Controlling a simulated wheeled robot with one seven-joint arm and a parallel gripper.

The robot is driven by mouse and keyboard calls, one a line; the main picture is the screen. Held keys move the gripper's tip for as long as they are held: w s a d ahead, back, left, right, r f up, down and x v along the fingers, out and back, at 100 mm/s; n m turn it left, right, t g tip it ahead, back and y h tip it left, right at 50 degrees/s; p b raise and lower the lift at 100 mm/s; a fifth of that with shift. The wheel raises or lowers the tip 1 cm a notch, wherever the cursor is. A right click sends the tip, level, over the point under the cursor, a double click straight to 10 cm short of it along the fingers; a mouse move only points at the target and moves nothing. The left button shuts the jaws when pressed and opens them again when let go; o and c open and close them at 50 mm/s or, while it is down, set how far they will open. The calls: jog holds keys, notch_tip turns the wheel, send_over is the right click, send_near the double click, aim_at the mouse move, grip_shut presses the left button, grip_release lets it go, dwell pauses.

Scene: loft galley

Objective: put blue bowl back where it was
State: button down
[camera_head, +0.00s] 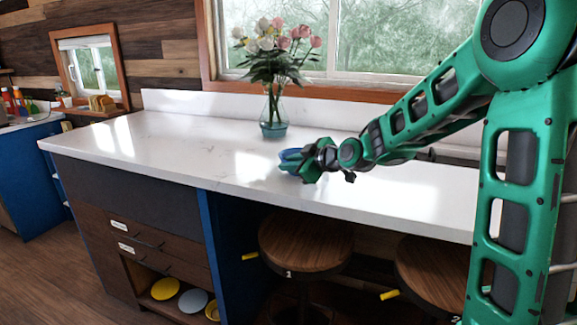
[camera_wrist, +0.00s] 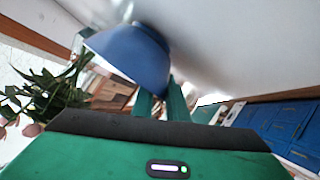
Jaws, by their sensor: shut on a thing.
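The blue bowl (camera_wrist: 132,58) fills the upper part of the wrist view, tilted in that picture, with its rim between my fingers. In the head view only a small part of the blue bowl (camera_head: 291,154) shows, mostly hidden behind my gripper (camera_head: 290,166). My gripper is shut on the bowl's edge, over the white counter (camera_head: 180,150). I cannot tell whether the bowl touches the counter. My fingers (camera_wrist: 162,106) show in the wrist view.
A glass vase of flowers (camera_head: 274,118) stands on the counter behind my gripper. The counter's left part is clear. Below are two drawers, an open shelf with a yellow plate (camera_head: 165,288) and a grey-blue plate (camera_head: 193,301), and two wooden stools (camera_head: 305,245).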

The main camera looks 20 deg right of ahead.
jog(key=c, duration=1.7)
grip_release()
jog(key=shift+c, duration=0.2)
jog(key=v, duration=1.2)
jog(key=shift+s+f, duration=0.1)
